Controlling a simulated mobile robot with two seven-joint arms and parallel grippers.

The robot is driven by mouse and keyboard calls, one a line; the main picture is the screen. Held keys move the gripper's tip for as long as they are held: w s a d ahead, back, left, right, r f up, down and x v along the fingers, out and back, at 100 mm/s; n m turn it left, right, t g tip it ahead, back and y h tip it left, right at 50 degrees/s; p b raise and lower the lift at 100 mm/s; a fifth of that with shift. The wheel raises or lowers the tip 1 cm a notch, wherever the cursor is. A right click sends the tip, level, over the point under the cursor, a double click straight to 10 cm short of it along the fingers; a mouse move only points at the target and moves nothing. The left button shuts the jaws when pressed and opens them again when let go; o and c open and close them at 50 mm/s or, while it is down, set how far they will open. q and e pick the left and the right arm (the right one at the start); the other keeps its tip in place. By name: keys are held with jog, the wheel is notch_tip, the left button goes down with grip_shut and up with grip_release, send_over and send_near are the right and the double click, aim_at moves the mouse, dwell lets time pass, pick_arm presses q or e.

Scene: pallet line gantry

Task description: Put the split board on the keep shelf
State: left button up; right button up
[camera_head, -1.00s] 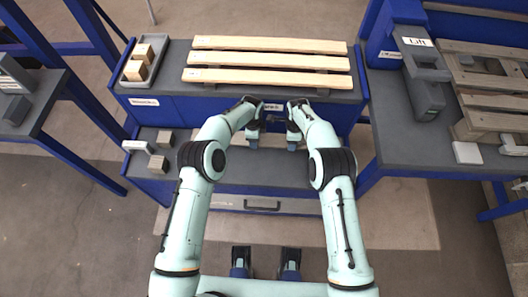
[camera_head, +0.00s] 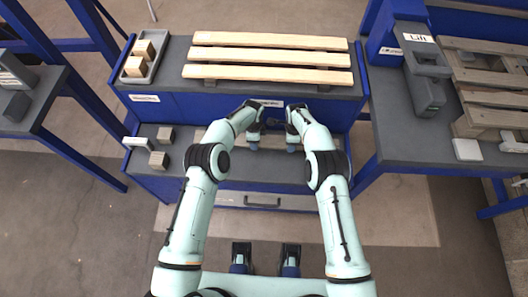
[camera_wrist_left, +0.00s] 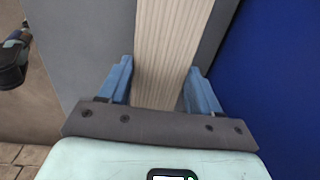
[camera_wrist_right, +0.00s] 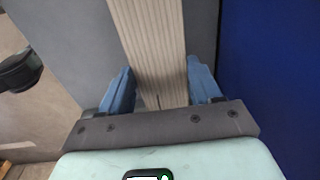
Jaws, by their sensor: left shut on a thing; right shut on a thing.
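A pale wooden board shows between the blue fingers of both grippers. Its grain shows in the left wrist view (camera_wrist_left: 170,45) and in the right wrist view (camera_wrist_right: 155,45). A short dark crack shows in it near the right fingers, so it looks like the split board. My left gripper (camera_head: 254,143) and right gripper (camera_head: 291,144) are shut on it side by side, above the grey lower shelf (camera_head: 240,175) in front of the blue cabinet. In the head view the grippers mostly hide the board. Whether it touches the shelf I cannot tell.
Three pale slats (camera_head: 265,57) lie across the upper bench. A tray (camera_head: 140,68) with wooden blocks stands at its left. Small blocks (camera_head: 158,160) lie on the lower shelf's left end. A worn pallet (camera_head: 490,85) and a grey device (camera_head: 427,85) are on the right bench.

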pick_arm(q)
jog(key=o, duration=1.2)
jog(key=shift+f, duration=0.2)
pick_arm(e)
jog(key=o, duration=1.2)
jog(key=shift+f, duration=0.2)
pick_arm(q)
jog(key=shift+o, duration=0.2)
pick_arm(e)
jog(key=shift+o, duration=0.2)
pick_arm(q)
jog(key=shift+r, duration=0.1)
jog(key=r, duration=0.7)
jog(key=shift+s+r, duration=0.3)
jog(key=shift+r, duration=0.05)
jog(key=shift+d, duration=0.1)
pick_arm(e)
jog(key=r, duration=0.7)
jog(key=shift+s+a+r, duration=0.15)
jog(key=shift+s+r, duration=0.05)
jog(key=shift+s, duration=0.05)
jog(key=shift+s+r, duration=0.1)
jog(key=shift+r, duration=0.25)
